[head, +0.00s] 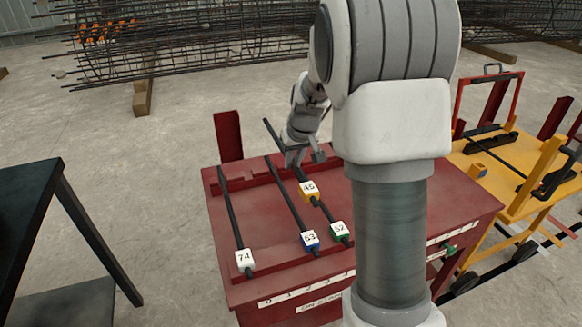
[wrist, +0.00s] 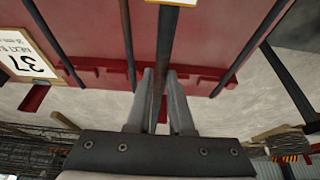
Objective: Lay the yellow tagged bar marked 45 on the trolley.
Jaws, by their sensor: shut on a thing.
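The bar with the yellow 45 tag (head: 308,190) is in my gripper (head: 297,155), tilted above the red rack, its untagged end sticking up to the far left. In the wrist view my gripper (wrist: 157,85) is shut on this dark bar (wrist: 163,50), and the edge of its yellow tag (wrist: 180,2) shows at the top. In the head view the tagged end overlaps the bar with the green 52 tag (head: 339,231); I cannot tell how large the gap between them is. The yellow trolley (head: 520,208) stands to the right, partly hidden by my arm.
The red rack (head: 270,258) also holds bars tagged blue 53 (head: 310,240) and white 74 (head: 244,260). The trolley has dark supports and a red upright frame (head: 459,105). A black table (head: 25,190) stands left. The rebar cage (head: 200,45) lies behind, with bare floor between.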

